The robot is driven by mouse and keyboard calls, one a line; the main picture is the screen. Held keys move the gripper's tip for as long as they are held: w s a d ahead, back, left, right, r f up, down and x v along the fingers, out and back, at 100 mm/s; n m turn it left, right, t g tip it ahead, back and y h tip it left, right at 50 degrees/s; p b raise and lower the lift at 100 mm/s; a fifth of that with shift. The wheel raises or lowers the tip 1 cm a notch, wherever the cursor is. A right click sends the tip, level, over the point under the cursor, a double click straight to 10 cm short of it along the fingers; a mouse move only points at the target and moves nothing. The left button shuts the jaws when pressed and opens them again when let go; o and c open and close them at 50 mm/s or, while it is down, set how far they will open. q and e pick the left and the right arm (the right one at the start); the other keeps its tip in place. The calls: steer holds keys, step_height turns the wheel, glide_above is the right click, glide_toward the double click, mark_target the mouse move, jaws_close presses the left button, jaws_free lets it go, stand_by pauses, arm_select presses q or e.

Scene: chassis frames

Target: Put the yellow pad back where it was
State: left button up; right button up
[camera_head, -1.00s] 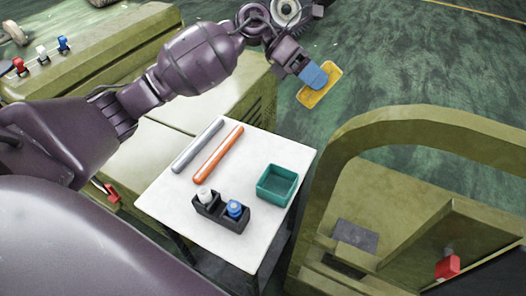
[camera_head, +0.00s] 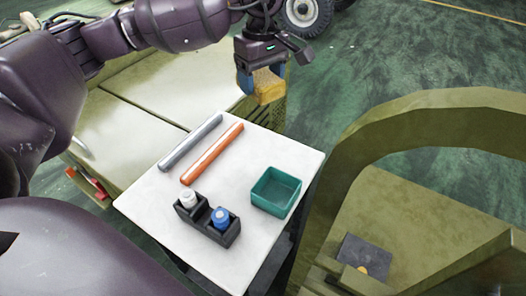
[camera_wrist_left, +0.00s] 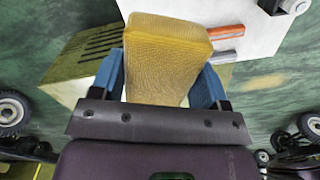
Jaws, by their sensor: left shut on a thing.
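The yellow pad (camera_head: 269,90) is a block with rounded corners and a textured face. My left gripper (camera_head: 260,80) is shut on it, one blue finger on each side. The pad hangs just beyond the far edge of the white table (camera_head: 232,262) in the head view. In the left wrist view the pad (camera_wrist_left: 165,55) stands up between the two blue fingers of the left gripper (camera_wrist_left: 165,80). An open teal tray (camera_head: 276,192) sits on the right side of the table and looks empty. My right gripper is not in view.
A grey stick (camera_head: 191,142) and an orange stick (camera_head: 212,153) lie side by side on the table. A black holder (camera_head: 207,224) carries a white-capped and a blue-capped bottle. An olive curved frame (camera_head: 430,105) rises at the right. The table's far right part is bare.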

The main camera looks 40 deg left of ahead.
arm_select(q)
steer(key=shift+a+f, duration=0.2)
steer(key=shift+f, duration=0.2)
steer(key=b, duration=0.3)
glide_above(261, 153)
step_height(261, 153, down, 13)
steer(key=shift+f, duration=0.5)
step_height(261, 153, down, 5)
steer(key=shift+b, duration=0.85)
steer(key=shift+f, duration=0.2)
steer(key=shift+r, duration=0.15)
steer(key=o, duration=0.8)
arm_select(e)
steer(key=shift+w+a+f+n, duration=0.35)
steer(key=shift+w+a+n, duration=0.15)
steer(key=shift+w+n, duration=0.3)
